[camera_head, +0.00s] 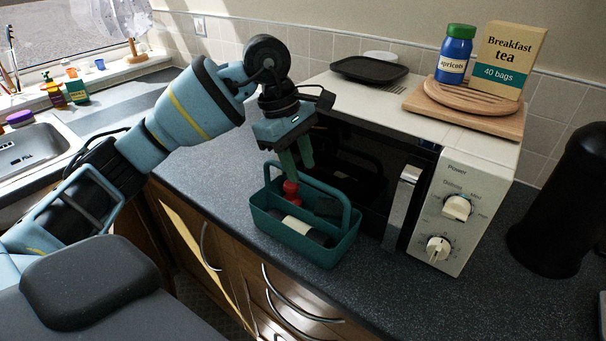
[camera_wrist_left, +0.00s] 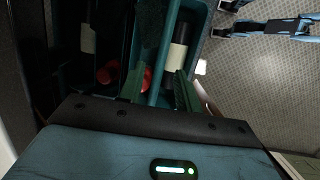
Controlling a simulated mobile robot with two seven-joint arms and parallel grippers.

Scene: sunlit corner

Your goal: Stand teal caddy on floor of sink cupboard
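The teal caddy (camera_head: 336,250) stands upright on the dark worktop in front of the microwave, its arched handle (camera_head: 335,188) raised. It holds a dark bottle with a pale label (camera_head: 297,225) and a red item (camera_head: 291,188). My left gripper (camera_head: 296,160) is over the caddy, pointing down, with its green fingers at the handle. In the left wrist view the fingers (camera_wrist_left: 160,90) are apart, one on each side of the handle bar, with a gap visible. The sink (camera_head: 30,150) is at the far left; the cupboard's inside is not visible. My right gripper does not show.
The microwave (camera_head: 450,215) is close behind the caddy, its front dark. A board (camera_head: 470,113) with a jar (camera_head: 455,55) and tea box (camera_head: 507,60) sits on top. A black cylinder (camera_head: 565,205) stands at right. Wooden cupboard fronts with curved handles (camera_head: 207,248) are below the worktop.

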